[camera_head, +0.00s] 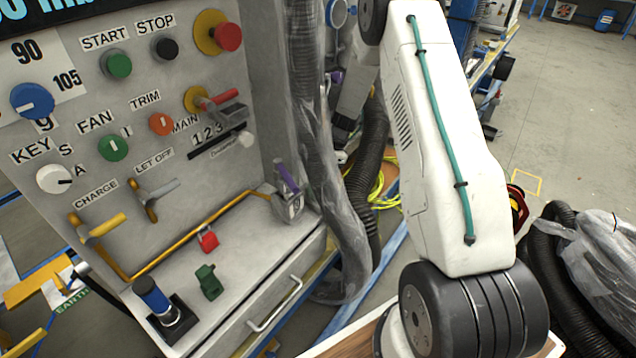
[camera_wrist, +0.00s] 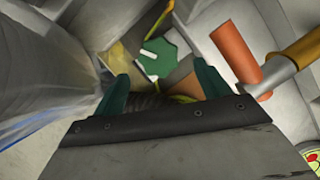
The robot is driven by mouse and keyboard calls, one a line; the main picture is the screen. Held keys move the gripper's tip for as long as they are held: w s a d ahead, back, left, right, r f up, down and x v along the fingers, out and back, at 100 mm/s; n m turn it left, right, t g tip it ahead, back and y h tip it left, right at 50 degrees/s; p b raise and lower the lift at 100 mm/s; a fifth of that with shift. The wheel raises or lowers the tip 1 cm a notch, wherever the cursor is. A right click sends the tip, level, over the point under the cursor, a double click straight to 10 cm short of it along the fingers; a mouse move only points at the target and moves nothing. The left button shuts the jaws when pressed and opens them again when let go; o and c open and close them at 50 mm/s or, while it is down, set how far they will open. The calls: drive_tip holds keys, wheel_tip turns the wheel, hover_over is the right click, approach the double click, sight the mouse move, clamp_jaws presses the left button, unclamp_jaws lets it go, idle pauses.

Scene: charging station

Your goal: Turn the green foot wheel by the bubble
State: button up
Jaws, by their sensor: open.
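A green, many-sided wheel (camera_wrist: 172,48) with white marks shows in the wrist view, just beyond and between my fingertips. I take it for the green foot wheel; I cannot make it out in the head view. My gripper (camera_wrist: 163,80) is open, with one green finger on each side of the picture's middle. No contact with the wheel is clear. A small round green-yellow disc (camera_wrist: 312,158) with red marks is cut off at the lower right edge; I cannot tell whether it is the bubble. In the head view my gripper is out of sight.
An orange cylinder (camera_wrist: 237,50) and a yellow-orange handle (camera_wrist: 302,50) are right of the wheel. Plastic wrapping (camera_wrist: 40,60) fills the left side. In the head view, the control panel (camera_head: 150,75) stands left, a wrapped hose (camera_head: 318,150) beside it, and black hoses (camera_head: 552,265) lie right.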

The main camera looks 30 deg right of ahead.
sight(315, 193)
drive_tip(key=v, duration=0.2)
drive_tip(key=shift+d+r, duration=0.1)
drive_tip(key=shift+r, duration=0.15)
drive_tip(key=a+f+m, duration=0.1)
drive_tip(key=f, duration=0.1)
drive_tip(key=a+f+m+t, duration=0.1)
drive_tip(key=f+m, duration=0.2)
drive_tip(key=f, duration=0.2)
drive_tip(key=shift+s+a+t, duration=0.1)
drive_tip(key=shift+a+t, duration=0.2)
drive_tip(key=shift+a, duration=0.1)
